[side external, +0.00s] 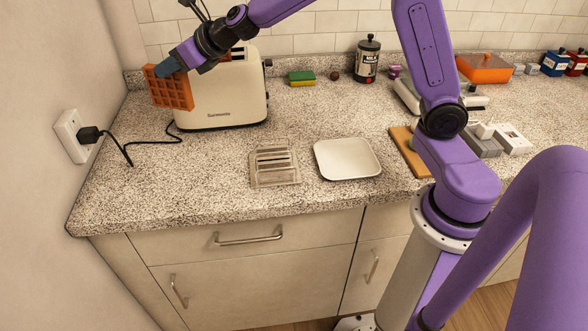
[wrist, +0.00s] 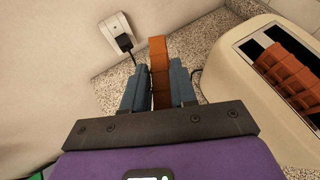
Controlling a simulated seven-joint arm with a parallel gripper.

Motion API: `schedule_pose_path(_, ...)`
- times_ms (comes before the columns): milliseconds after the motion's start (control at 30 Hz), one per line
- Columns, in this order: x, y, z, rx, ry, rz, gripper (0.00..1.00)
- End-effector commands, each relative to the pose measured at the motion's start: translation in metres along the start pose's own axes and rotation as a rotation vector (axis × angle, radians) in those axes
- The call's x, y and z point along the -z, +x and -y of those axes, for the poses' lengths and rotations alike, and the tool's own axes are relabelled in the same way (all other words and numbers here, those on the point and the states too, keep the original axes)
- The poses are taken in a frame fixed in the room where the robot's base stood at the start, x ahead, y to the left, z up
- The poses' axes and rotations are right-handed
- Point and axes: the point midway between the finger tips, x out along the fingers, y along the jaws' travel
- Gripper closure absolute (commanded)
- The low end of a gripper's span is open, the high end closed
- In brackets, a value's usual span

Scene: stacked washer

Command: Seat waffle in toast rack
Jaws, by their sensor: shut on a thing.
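An orange-brown waffle (side external: 168,88) with a grid surface is held upright by my gripper (side external: 168,66), beside the left end of the toaster and above the counter. In the wrist view the waffle (wrist: 159,75) shows edge-on between the blue fingers of my gripper (wrist: 160,85). The toast rack (side external: 274,164) is a low, pale slotted rack on the counter, in front of the toaster. Its slots look empty. The cream toaster (side external: 222,104) stands at the back left. A second waffle (wrist: 290,70) sits in a toaster slot in the wrist view.
A white square plate (side external: 347,158) lies right of the rack. A wall outlet (side external: 74,135) with a black plug and cord is at the left. The counter left of the rack is clear.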

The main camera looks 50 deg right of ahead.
Motion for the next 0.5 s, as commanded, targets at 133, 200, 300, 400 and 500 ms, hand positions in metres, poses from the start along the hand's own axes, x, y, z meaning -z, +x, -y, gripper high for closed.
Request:
schedule_pose_path(133, 0.037, -0.017, -0.012, 0.076, 0.040, -0.005, 1.00)
schedule_pose_path(200, 0.053, -0.027, -0.011, 0.123, 0.064, -0.005, 1.00)
schedule_pose_path(300, 0.077, -0.045, -0.003, 0.205, 0.109, -0.004, 1.00)
schedule_pose_path(400, 0.100, -0.067, 0.013, 0.301, 0.163, -0.003, 1.00)
schedule_pose_path(500, 0.119, -0.091, 0.035, 0.401, 0.218, -0.001, 1.00)
